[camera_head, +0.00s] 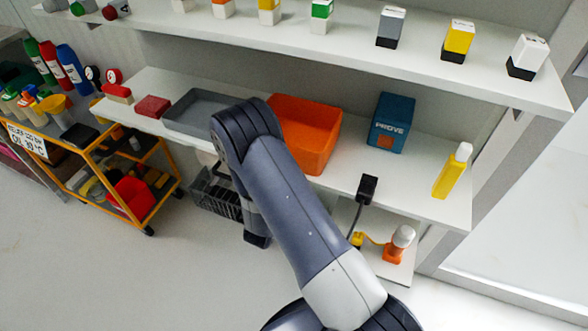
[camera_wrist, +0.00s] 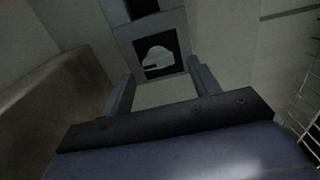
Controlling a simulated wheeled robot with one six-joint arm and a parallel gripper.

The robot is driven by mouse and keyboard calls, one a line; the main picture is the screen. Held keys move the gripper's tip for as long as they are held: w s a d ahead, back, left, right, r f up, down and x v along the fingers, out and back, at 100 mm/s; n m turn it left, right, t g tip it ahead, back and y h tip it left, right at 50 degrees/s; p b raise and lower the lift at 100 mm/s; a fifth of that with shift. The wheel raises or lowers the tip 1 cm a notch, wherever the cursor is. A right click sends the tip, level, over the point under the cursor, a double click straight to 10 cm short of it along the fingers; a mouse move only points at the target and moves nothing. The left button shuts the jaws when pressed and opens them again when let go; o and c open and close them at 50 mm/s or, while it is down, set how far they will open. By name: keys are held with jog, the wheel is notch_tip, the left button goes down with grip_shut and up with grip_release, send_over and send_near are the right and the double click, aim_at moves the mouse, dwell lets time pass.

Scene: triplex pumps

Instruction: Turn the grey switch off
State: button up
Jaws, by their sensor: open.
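A row of two-tone blocks stands on the upper shelf in the head view. One has a grey top and a black base, the grey switch (camera_head: 390,27) as far as I can tell; its on or off position is too small to read. My gripper (camera_wrist: 162,75) is open in the wrist view, its two fingers apart. Beyond the fingers is a grey frame with a dark square opening and a pale rounded shape (camera_wrist: 157,57) in it; I cannot tell what it is or whether a finger touches it. In the head view my arm hides the gripper, low by the lower shelf.
A yellow block (camera_head: 458,41) and a white block (camera_head: 527,56) stand right of the grey one. The lower shelf (camera_head: 345,176) carries an orange bin (camera_head: 305,137), a grey tray (camera_head: 178,115) and a blue box (camera_head: 391,122). A dark wire basket (camera_head: 213,194) is below. An orange cart stands left.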

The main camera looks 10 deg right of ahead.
jog(key=p+v, duration=0.1)
jog(key=v, duration=0.8)
jog(key=b+x, duration=0.1)
jog(key=x, duration=0.9)
jog(key=shift+w+d, duration=0.2)
jog(key=shift+w, duration=0.1)
jog(key=shift+s+a, duration=0.1)
